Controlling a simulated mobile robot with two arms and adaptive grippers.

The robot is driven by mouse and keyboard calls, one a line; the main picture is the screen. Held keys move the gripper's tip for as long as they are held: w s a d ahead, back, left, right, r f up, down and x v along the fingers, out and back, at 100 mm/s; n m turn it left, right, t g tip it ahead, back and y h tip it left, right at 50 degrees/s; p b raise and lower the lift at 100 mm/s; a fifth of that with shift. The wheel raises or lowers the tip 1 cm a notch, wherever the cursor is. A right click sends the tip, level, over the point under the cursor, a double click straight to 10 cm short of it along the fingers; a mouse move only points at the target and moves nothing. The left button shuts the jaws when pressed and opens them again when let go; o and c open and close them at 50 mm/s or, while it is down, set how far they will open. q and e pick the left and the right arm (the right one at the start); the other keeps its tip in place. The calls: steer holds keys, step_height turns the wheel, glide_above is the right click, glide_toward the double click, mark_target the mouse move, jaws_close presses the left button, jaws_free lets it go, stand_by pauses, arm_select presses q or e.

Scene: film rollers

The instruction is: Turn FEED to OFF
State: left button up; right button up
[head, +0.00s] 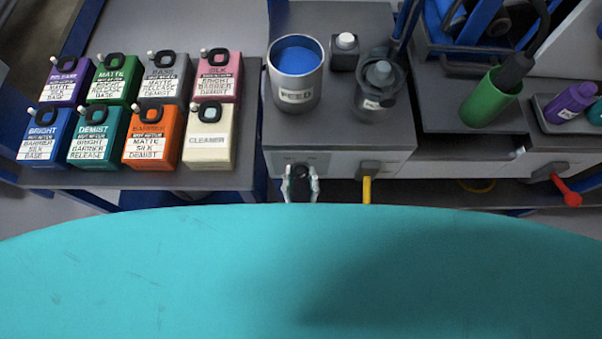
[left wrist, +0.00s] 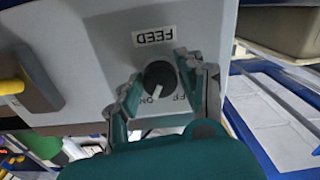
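The FEED knob (left wrist: 160,76) is a round black dial with a white pointer on a pale panel. Its FEED label (left wrist: 155,36) appears upside down in the left wrist view. The pointer is aimed down and slightly left there, towards lettering that looks like ON. Part of the OFF lettering (left wrist: 183,97) shows to its right, partly hidden by a finger. My left gripper (left wrist: 160,72) has one finger on each side of the knob, with small gaps visible. In the head view my left gripper (head: 300,185) is at the cabinet's front, below the FEED cup (head: 295,90). My right gripper is not in view.
A yellow handle (head: 367,188) sticks out of the same panel to the right, and a red handle (head: 567,192) is farther right. Several labelled canisters, including a white CLEANER one (head: 208,140), stand on the left shelf. A green cup (head: 490,98) stands on the right.

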arm_select(q)
steer(key=c, duration=0.6)
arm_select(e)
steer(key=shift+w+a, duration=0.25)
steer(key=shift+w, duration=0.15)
arm_select(q)
steer(key=shift+n, duration=0.4)
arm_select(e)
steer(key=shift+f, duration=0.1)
arm_select(q)
steer(key=n+b, duration=0.1)
steer(key=n, duration=0.4)
steer(key=shift+b, duration=0.35)
steer(key=n+b, duration=0.1)
steer(key=n, duration=0.5)
steer(key=shift+b, duration=0.35)
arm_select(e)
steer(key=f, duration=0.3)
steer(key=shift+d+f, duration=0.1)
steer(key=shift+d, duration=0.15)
arm_select(q)
steer(key=shift+n, duration=0.3)
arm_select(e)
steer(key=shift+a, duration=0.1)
arm_select(q)
steer(key=o, duration=1.1)
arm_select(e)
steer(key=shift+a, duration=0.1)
